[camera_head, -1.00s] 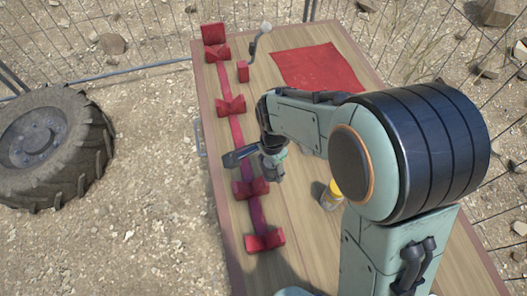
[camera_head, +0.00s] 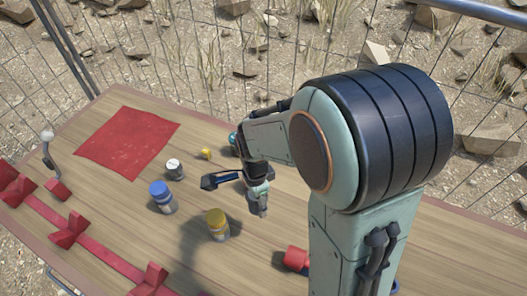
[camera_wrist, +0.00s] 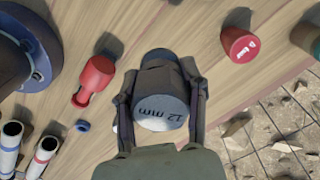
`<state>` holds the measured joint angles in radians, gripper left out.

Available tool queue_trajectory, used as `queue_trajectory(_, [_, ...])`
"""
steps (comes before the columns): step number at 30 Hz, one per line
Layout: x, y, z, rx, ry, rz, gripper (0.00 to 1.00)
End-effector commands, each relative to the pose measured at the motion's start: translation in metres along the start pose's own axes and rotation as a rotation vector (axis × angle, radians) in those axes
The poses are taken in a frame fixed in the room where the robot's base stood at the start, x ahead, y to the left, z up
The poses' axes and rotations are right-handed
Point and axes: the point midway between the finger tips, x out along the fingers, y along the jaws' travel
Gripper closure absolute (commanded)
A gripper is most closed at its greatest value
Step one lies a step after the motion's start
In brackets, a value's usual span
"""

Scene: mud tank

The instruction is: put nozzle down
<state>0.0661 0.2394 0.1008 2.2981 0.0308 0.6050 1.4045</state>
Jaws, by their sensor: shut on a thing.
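In the wrist view, my gripper (camera_wrist: 158,115) is shut on a dark grey nozzle (camera_wrist: 163,82) whose blue-grey end face reads "12 mm". In the head view, my gripper (camera_head: 258,208) points down over the wooden table, right of the yellow-lidded jar (camera_head: 217,224); the nozzle is hard to make out there. The wrist view shows a red nozzle-like piece (camera_wrist: 95,78) left of the held nozzle and a red, white-marked one (camera_wrist: 239,44) to its right, both apart from it. Whether the held nozzle touches the table, I cannot tell.
A blue-lidded jar (camera_head: 161,196) and a white-lidded jar (camera_head: 174,169) stand left of my gripper. A red cloth (camera_head: 128,141) lies farther left, and red V-blocks (camera_head: 70,231) line the front left. White tubes (camera_wrist: 42,157) and a green piece (camera_wrist: 308,36) lie at the wrist view's edges.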

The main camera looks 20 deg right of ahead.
Motion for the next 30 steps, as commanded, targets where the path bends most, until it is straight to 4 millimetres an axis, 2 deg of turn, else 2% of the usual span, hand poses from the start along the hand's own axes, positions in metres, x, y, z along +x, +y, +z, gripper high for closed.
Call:
queue_trajectory(1, [-0.001,0.007,-0.020,0.105,0.000,-0.001,0.95])
queue_trajectory(4, [-0.001,0.021,-0.049,0.271,0.000,-0.001,0.95])
queue_trajectory(8, [-0.001,0.034,-0.069,0.399,0.000,-0.001,0.95])
queue_trajectory(11, [0.002,0.033,-0.077,0.439,-0.001,0.000,0.95])
queue_trajectory(14, [0.011,0.018,-0.086,0.448,-0.003,0.003,0.95])
queue_trajectory(21, [0.042,-0.044,-0.117,0.444,-0.002,0.001,0.95])
queue_trajectory(24, [0.065,-0.059,-0.125,0.444,-0.002,0.004,0.95])
queue_trajectory(30, [0.090,-0.079,-0.135,0.443,-0.001,0.001,0.95])
